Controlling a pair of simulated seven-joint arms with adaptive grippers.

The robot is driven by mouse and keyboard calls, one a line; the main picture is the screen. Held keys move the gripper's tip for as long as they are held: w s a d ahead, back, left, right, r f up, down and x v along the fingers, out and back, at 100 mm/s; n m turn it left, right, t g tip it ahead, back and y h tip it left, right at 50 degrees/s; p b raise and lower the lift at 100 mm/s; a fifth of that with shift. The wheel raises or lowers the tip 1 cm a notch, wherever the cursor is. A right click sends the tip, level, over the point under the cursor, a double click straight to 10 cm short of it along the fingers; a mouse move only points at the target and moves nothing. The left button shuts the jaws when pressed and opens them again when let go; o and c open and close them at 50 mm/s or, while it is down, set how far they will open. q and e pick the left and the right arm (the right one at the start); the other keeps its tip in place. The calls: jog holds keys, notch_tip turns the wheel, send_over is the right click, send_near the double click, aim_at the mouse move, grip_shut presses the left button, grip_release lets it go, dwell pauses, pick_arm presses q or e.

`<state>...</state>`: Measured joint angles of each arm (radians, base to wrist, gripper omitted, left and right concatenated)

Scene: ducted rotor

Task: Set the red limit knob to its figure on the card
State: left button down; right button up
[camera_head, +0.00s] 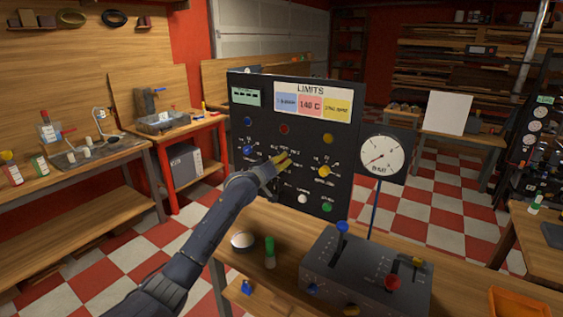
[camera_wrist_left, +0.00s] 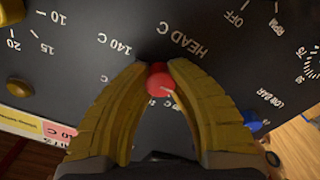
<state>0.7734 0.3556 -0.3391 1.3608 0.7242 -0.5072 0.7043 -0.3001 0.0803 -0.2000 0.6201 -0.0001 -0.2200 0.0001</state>
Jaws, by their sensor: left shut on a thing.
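The red limit knob (camera_wrist_left: 161,82) sits on the dark panel (camera_wrist_left: 75,35) under the label HEAD C, with 140 C printed to one side. My left gripper (camera_wrist_left: 160,66) is shut on it, one yellow finger on each side. A small pale mark shows on the knob, but I cannot tell which figure it points to. In the head view my left gripper (camera_head: 284,160) reaches the middle of the panel and hides the knob. The LIMITS card (camera_head: 311,104) at the panel's top has blue, red and yellow fields; the red one reads 140 C. My right gripper is out of view.
A blue knob (camera_head: 249,150) and a yellow knob (camera_head: 323,171) flank the gripper on the panel. A round gauge (camera_head: 382,156) stands at right. A lever box (camera_head: 365,268) and a green-capped bottle (camera_head: 270,252) stand on the bench in front.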

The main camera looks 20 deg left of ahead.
pick_arm(q)
jog(key=m, duration=0.5)
jog(key=shift+m, duration=0.3)
jog(key=m, duration=1.3)
jog(key=shift+m, duration=0.3)
jog(key=m, duration=1.4)
jog(key=shift+m, duration=2.5)
